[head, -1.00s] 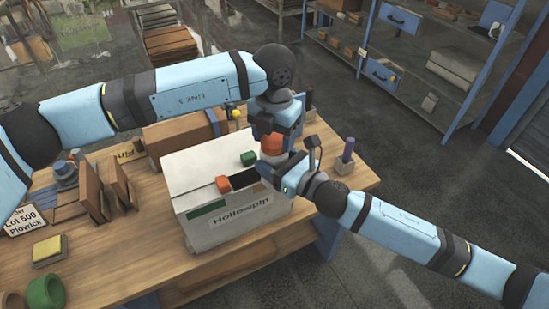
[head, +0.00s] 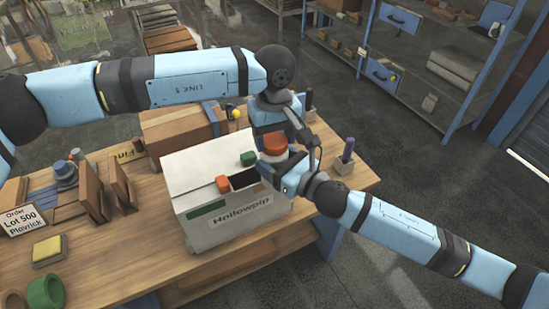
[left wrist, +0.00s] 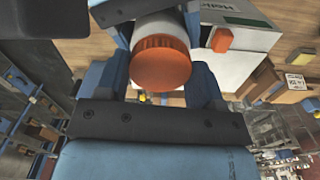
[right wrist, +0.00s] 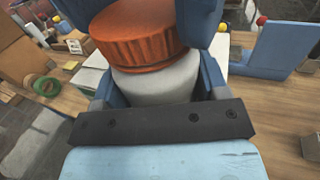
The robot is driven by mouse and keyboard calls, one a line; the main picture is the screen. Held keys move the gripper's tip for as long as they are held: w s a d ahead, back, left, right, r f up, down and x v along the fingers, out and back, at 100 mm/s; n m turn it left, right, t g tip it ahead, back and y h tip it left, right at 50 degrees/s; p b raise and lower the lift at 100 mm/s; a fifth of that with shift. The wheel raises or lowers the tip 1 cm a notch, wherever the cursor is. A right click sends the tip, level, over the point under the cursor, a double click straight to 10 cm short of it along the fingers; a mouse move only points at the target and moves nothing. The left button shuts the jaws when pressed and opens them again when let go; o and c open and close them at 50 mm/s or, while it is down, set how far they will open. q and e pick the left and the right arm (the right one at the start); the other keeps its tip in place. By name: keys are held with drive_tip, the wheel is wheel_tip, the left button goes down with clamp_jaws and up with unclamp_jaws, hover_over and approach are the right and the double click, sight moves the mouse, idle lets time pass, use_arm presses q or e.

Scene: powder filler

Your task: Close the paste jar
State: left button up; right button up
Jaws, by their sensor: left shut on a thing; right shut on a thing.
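The paste jar has a white body (right wrist: 155,82) and a ribbed orange lid (right wrist: 138,40). The lid sits on top of the body, and I cannot tell how tightly. The lid also shows in the head view (head: 275,143) and faces the camera in the left wrist view (left wrist: 160,65). My left gripper (left wrist: 160,75) is shut on the lid from above, a finger on each side. My right gripper (right wrist: 155,85) is shut on the white body below it and holds the jar raised beside the white box. The fingers hide part of the body in the head view.
A small holder (head: 344,165) stands to the right. Brown panels and a sign (head: 20,219) fill the bench's left side.

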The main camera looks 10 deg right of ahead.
use_arm(q)
drive_tip(key=shift+m, duration=1.1)
drive_tip(key=o, duration=1.1)
wheel_tip(320, 180, up, 12)
